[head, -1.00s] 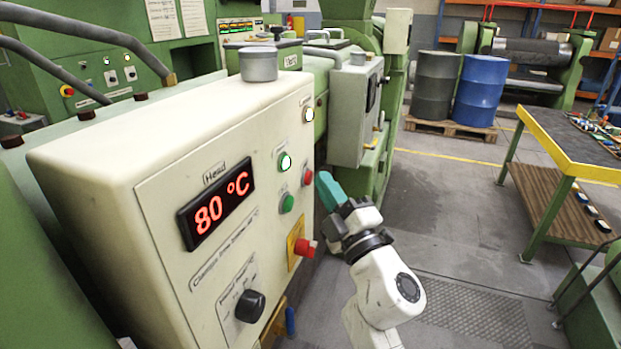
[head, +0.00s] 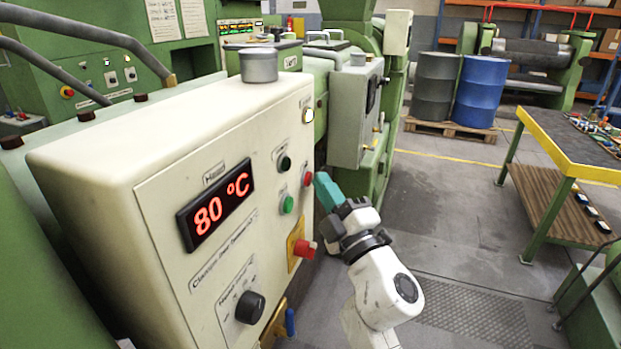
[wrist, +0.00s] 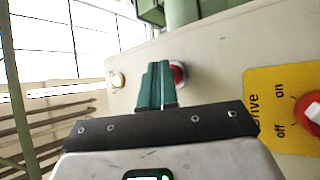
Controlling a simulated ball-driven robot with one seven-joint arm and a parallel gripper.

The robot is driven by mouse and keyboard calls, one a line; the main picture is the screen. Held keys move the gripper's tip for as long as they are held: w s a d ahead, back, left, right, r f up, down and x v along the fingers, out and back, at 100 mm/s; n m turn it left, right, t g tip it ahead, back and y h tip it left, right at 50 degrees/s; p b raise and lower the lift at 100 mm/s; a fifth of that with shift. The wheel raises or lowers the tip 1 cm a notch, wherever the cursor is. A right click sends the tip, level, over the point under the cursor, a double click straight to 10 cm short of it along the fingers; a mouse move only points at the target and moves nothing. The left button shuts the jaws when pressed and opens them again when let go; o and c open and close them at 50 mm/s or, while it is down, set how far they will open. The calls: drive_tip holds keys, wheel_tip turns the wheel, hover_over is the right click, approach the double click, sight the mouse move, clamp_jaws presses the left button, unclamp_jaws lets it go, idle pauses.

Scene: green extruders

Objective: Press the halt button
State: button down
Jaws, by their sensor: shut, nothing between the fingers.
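A small red push button (head: 307,176), the likely halt button, sits near the right edge of the cream control panel (head: 150,160); I can read no halt label. It also shows in the wrist view (wrist: 180,74), partly hidden behind my fingers. My gripper (head: 320,180), with teal fingers, is shut and empty. Its tips are at the red button, just right of it in the head view. In the wrist view the gripper (wrist: 158,66) overlaps the button's left side. I cannot tell whether the tips touch it.
A green button (head: 287,204) and a dark lamp (head: 284,162) are left of the red button. A red drive on/off knob (head: 305,248) on a yellow plate sticks out below. A pale lamp (head: 308,115) is above. Open floor lies to the right.

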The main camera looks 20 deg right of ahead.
drive_tip(key=shift+s+d+p, duration=0.3)
drive_tip(key=shift+s+d, duration=0.05)
drive_tip(key=shift+d, duration=0.15)
drive_tip(key=s+d+p, duration=0.1)
drive_tip(key=d, duration=0.1)
drive_tip(key=s+d+p, duration=0.2)
idle(0.5)
idle(0.4)
